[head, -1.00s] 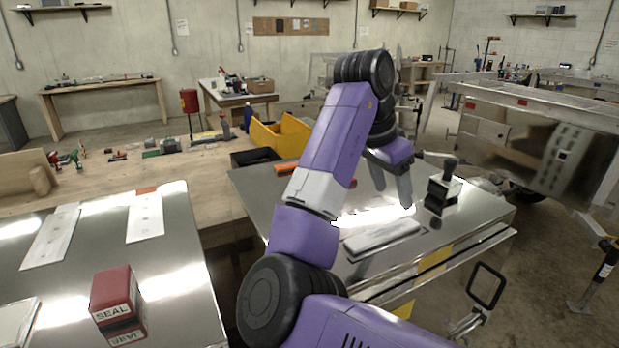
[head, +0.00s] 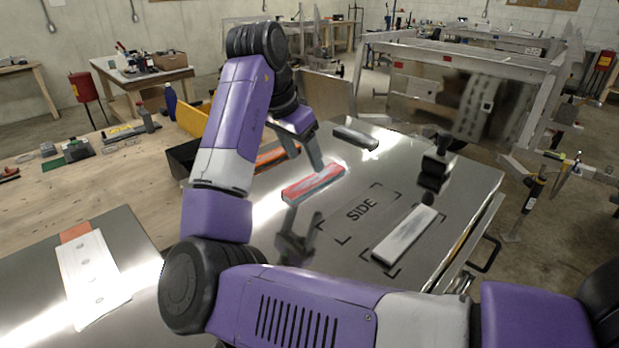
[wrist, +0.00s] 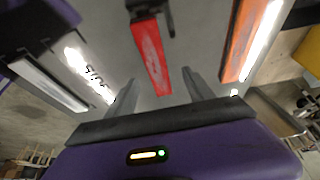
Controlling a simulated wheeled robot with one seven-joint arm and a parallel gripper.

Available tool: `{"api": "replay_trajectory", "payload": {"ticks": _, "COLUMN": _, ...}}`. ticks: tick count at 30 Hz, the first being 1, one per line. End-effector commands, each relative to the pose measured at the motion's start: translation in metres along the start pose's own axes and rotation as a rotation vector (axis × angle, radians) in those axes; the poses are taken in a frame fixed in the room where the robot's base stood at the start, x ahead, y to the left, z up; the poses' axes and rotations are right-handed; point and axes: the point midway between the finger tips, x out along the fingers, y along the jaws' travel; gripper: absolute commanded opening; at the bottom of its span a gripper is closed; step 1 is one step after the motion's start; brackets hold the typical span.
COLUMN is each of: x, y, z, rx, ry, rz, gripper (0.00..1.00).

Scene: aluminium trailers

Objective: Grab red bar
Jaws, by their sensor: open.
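The red bar (head: 314,184) lies on the metal table (head: 345,270), to the left of the outlined area marked SIDE. It also shows in the wrist view (wrist: 151,55), upper middle, running lengthwise between the lines of my fingers. My gripper (head: 303,160) is above the bar in the head view, with its fingers pointing down. In the wrist view my gripper (wrist: 155,92) has its fingers spread and nothing between them. Part of the bar's far edge is behind a finger in the head view.
A dark bar (head: 355,138) lies at the back, and a black-handled block (head: 434,165) stands at the right. An orange bar (wrist: 243,40) lies beside the red one. A yellow bin (head: 193,120) stands at the left.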

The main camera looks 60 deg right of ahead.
Motion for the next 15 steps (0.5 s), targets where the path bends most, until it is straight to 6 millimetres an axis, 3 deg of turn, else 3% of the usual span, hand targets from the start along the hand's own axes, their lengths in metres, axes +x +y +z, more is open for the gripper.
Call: {"api": "replay_trajectory", "payload": {"ticks": 15, "x": 0.056, "y": 0.006, "z": 0.000, "rx": 0.000, "ry": 0.000, "rz": 0.001, "gripper": 0.62}}
